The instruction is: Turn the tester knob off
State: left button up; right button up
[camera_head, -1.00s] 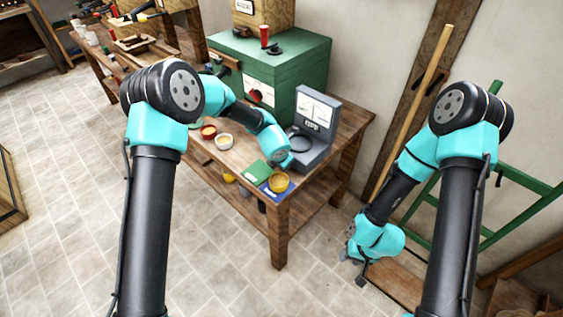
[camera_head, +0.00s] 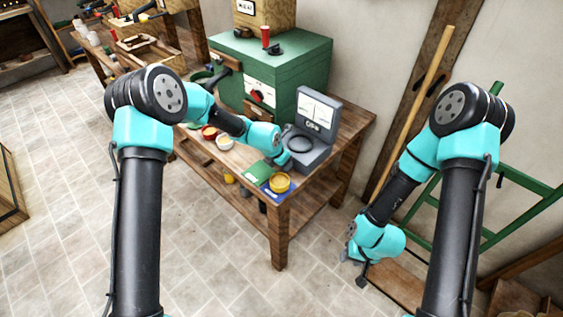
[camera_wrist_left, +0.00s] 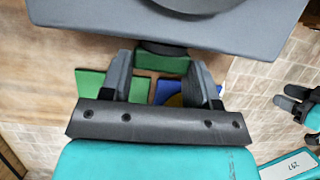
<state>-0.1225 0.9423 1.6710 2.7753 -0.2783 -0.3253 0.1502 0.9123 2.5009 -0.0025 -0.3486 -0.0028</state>
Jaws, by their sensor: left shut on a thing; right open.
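The grey tester (camera_head: 318,106), with its upright dial panel, stands at the right end of the wooden bench. In the left wrist view its grey base (camera_wrist_left: 90,20) fills the top, with a dark round plate on it. The tester knob (camera_wrist_left: 163,48) shows there as a dark round piece with a green part below it, at the base's near edge. My left gripper (camera_wrist_left: 160,75) has its two fingers on either side of this knob and is shut on it. In the head view the arm hides the knob. My right gripper (camera_head: 355,268) is open and empty, low beside the bench.
A red dish and a pale dish (camera_head: 225,142) sit further left. A large green machine (camera_head: 270,70) stands behind. A green frame (camera_head: 530,190) is at right.

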pick_arm(q)
jog(key=shift+s+d+f, duration=0.1)
jog(key=shift+s+f, duration=0.05)
jog(key=shift+s, duration=0.05)
jog(key=o, duration=0.9)
jog(key=shift+w, duration=0.15)
